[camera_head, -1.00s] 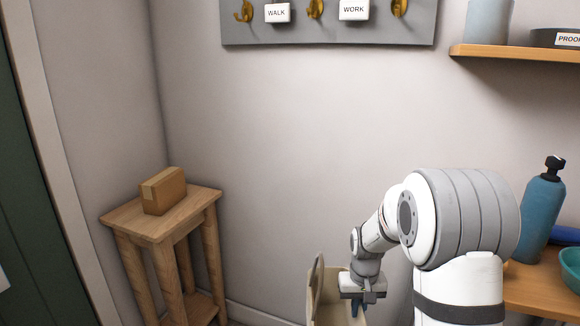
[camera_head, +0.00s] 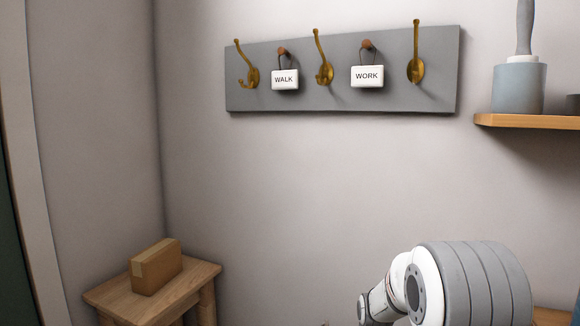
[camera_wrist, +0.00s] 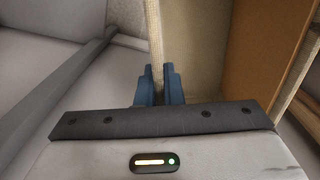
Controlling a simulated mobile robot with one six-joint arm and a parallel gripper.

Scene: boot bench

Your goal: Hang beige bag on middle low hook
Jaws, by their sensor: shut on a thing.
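The beige bag (camera_wrist: 206,50) shows in the wrist view only, close up and open at the top. My gripper (camera_wrist: 159,84) has its two blue fingers shut on the bag's thin beige edge, which runs up between them. The rest of the bag is cut off, and neither bag nor gripper shows in the head view. The middle brass hook (camera_head: 322,72) is on the grey wall rack, with a tall upper prong and a short low prong (camera_head: 318,80). Nothing hangs on it.
A WALK tag (camera_head: 285,79) and a WORK tag (camera_head: 367,76) hang on knobs either side of the middle hook. Brass hooks stand at left (camera_head: 249,74) and right (camera_head: 415,68). A shelf (camera_head: 530,121) juts out at right. The wall below the rack is bare.

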